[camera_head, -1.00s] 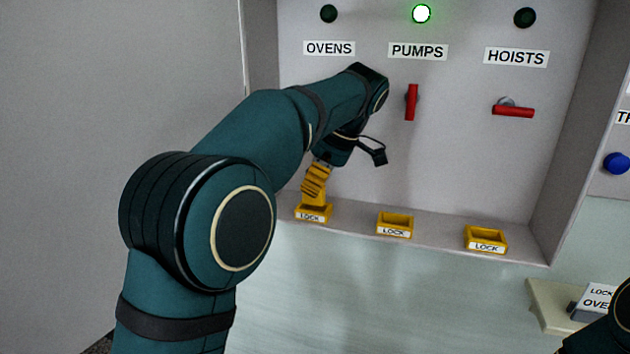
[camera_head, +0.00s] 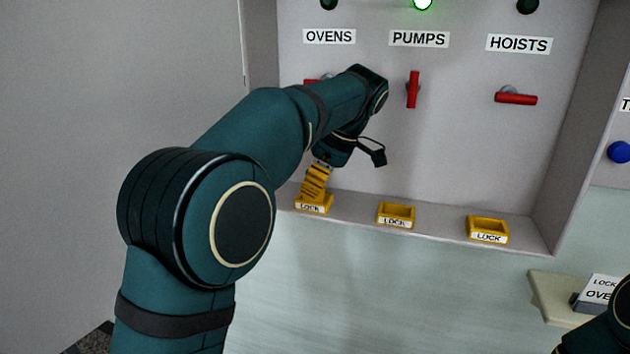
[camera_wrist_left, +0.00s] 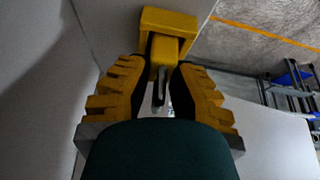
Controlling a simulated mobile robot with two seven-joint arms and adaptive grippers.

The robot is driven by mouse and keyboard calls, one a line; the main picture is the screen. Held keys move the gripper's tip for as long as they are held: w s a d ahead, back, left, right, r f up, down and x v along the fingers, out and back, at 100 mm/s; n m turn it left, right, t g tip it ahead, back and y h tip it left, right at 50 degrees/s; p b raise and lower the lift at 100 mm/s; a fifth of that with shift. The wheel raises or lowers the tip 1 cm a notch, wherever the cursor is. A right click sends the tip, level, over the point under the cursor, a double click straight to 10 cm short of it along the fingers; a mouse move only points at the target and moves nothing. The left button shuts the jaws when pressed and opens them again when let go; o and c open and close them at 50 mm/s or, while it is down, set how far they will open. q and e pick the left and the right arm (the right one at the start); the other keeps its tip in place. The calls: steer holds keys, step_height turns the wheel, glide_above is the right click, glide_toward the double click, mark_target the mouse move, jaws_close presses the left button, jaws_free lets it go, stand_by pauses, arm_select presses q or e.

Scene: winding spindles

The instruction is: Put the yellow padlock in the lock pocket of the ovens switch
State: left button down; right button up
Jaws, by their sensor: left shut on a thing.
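My left gripper (camera_head: 315,192) points down at the lock pocket (camera_head: 314,206) under the OVENS label. In the left wrist view its ridged yellow fingers (camera_wrist_left: 161,82) are shut on the yellow padlock (camera_wrist_left: 165,52), whose grey shackle shows between them. The padlock's far end is at the yellow pocket (camera_wrist_left: 170,20); I cannot tell how deep it sits inside. In the head view the fingers hide the padlock. The red ovens switch handle (camera_head: 311,81) lies sideways, partly hidden by my arm. My right gripper is out of view.
The PUMPS pocket (camera_head: 396,215) and HOISTS pocket (camera_head: 488,229) stand empty along the ledge. The pumps handle (camera_head: 413,90) is upright beneath a lit green lamp (camera_head: 422,3). The hoists handle (camera_head: 516,98) lies sideways. A pale shelf (camera_head: 548,300) holds a tag (camera_head: 600,290) at lower right.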

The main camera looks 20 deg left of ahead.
arm_select(q)
steer(key=shift+f, duration=0.2)
steer(key=c, duration=0.9)
jaws_free()
steer(key=v, duration=0.7)
steer(key=shift+r, duration=0.2)
steer(key=shift+d, duration=0.15)
